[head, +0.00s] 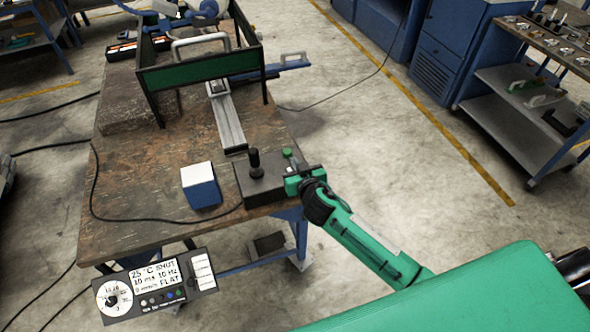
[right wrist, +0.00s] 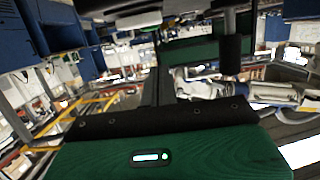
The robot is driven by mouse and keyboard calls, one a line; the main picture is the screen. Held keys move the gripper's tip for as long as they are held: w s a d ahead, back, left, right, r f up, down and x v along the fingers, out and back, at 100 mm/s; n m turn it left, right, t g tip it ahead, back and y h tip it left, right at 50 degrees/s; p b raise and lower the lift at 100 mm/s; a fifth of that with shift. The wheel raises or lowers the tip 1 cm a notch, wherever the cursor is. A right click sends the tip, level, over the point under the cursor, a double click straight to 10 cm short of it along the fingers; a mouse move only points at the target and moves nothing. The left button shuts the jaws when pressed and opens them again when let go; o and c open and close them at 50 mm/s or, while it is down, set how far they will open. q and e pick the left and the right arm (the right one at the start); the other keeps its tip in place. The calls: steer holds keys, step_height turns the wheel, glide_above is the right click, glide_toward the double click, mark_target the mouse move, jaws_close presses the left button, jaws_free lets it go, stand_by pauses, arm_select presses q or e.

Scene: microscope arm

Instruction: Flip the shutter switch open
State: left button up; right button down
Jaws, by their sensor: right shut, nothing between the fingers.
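A black control box (head: 262,192) with an upright black joystick (head: 254,163) and a green knob (head: 287,153) sits at the table's front right corner. My right gripper (head: 294,183) is at the box's right end, shut and empty. Whether it touches the box, and any switch near its fingertips, cannot be made out. A grey panel (head: 154,312) at lower left has a dial, coloured buttons and a display that reads "SHUT". The right wrist view shows my green gripper housing and dark fingers (right wrist: 160,85). My left gripper is not in view.
A white-topped blue block (head: 201,184) stands left of the box on the worn brown table (head: 140,190). Behind it are a metal rail (head: 226,118) and a dark green frame (head: 200,70). A black cable crosses the table's left side. Open floor lies right of the table.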

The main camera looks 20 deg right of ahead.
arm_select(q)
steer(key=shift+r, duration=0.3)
arm_select(e)
steer(key=shift+f, duration=2.05)
